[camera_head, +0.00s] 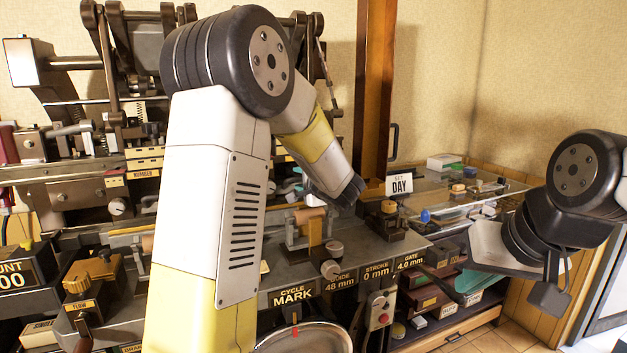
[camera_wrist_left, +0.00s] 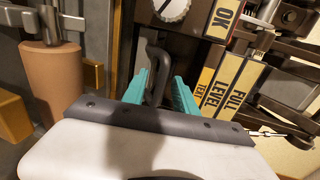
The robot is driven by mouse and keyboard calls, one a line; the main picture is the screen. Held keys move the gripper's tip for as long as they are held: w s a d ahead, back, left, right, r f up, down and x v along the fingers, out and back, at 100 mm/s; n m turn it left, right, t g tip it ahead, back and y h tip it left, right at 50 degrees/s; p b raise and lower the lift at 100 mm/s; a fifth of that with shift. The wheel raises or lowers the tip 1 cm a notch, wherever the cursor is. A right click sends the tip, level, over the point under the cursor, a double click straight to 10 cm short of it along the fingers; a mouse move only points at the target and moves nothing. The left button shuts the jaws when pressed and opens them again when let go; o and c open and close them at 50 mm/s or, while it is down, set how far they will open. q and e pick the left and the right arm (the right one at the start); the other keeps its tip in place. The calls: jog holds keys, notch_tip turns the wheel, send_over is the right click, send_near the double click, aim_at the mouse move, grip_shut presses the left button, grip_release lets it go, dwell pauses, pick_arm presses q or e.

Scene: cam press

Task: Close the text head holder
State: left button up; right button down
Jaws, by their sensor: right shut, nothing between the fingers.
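In the left wrist view, the teal fingers of my left gripper (camera_wrist_left: 160,92) stand on either side of a dark looped handle (camera_wrist_left: 156,62) on the machine. Whether they press on it is unclear. I cannot tell for sure which part is the text head holder. Yellow labels reading TEXT, LEVEL and FULL (camera_wrist_left: 238,88) are just right of the fingers. In the head view my left arm covers the middle of the machine, and its fingers are not visible. My right gripper (camera_head: 548,300) is shut and empty at the right, away from the machine.
A tan cylinder (camera_wrist_left: 52,82) stands left of my left gripper, and a white knob (camera_wrist_left: 172,8) is above it. In the head view, the press (camera_head: 75,190) fills the left. A glass-topped counter (camera_head: 450,190) with small items stands behind right. Floor shows at lower right.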

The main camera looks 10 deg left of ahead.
pick_arm(q)
jog(key=v, duration=0.7)
jog(key=shift+s+d+r, duration=0.1)
jog(key=shift+s+d, duration=0.15)
jog(key=shift+a, duration=0.1)
jog(key=s+a+f+n+g+h, duration=0.2)
jog(key=s+a+n+g, duration=0.2)
jog(key=s, duration=0.6)
jog(key=s+a+f+n+g+h, duration=0.1)
jog(key=s+a+f+n+g, duration=0.25)
jog(key=s, duration=0.65)
jog(key=s+d+r+n+h, duration=0.2)
jog(key=s+d+n+h, duration=0.1)
jog(key=s+d+h, duration=0.5)
jog(key=shift+s+d+t, duration=0.35)
jog(key=shift+s+d, duration=0.4)
jog(key=shift+d, duration=0.1)
